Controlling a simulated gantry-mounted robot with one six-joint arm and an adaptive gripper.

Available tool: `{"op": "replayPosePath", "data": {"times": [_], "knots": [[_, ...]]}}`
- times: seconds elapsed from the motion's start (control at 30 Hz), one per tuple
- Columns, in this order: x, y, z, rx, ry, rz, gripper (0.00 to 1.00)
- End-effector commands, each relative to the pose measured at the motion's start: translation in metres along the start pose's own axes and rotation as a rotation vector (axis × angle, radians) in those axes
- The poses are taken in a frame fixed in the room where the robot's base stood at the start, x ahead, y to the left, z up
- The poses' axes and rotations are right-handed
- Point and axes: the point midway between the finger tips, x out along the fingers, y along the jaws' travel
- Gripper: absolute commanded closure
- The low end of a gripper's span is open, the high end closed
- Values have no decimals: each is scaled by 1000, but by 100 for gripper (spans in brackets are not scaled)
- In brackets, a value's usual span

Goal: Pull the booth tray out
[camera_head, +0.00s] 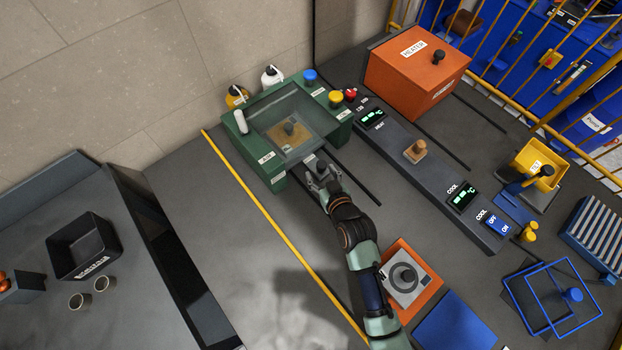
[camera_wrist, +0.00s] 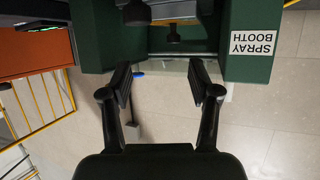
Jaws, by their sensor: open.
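The green spray booth (camera_head: 276,178) stands against the wall with a clear top. Through the top I see a tan block with a dark knob (camera_head: 289,128) inside, apparently resting on the booth tray; the tray's edges are hard to make out. My gripper (camera_head: 321,172) is at the booth's front side, near a dark knob there. In the wrist view my gripper (camera_wrist: 161,75) has its two fingers spread, with nothing between the tips. A dark knob (camera_wrist: 173,34) shows just beyond the fingertips at the booth's opening, apart from both fingers. The SPRAY BOOTH label (camera_wrist: 253,41) is at right.
A grey control strip (camera_head: 416,154) with a wooden stamp-like block runs right of the booth. The orange heater (camera_head: 415,68) stands behind it. An orange plate (camera_head: 408,276) lies beside my arm. Bare grey table lies left of my arm, past a yellow line (camera_head: 262,208).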

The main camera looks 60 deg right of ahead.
Motion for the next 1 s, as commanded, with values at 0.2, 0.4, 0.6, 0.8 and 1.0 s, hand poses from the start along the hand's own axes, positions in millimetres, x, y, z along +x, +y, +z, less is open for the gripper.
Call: {"op": "replayPosePath", "data": {"times": [0.2, 0.4, 0.6, 0.8, 1.0], "knots": [[8, 31, 34, 26, 8, 60, 38], [27, 31, 34, 24, 9, 58, 38], [66, 33, 34, 25, 9, 56, 38], [85, 34, 32, 24, 9, 56, 38], [86, 33, 32, 24, 8, 56, 38]]}}
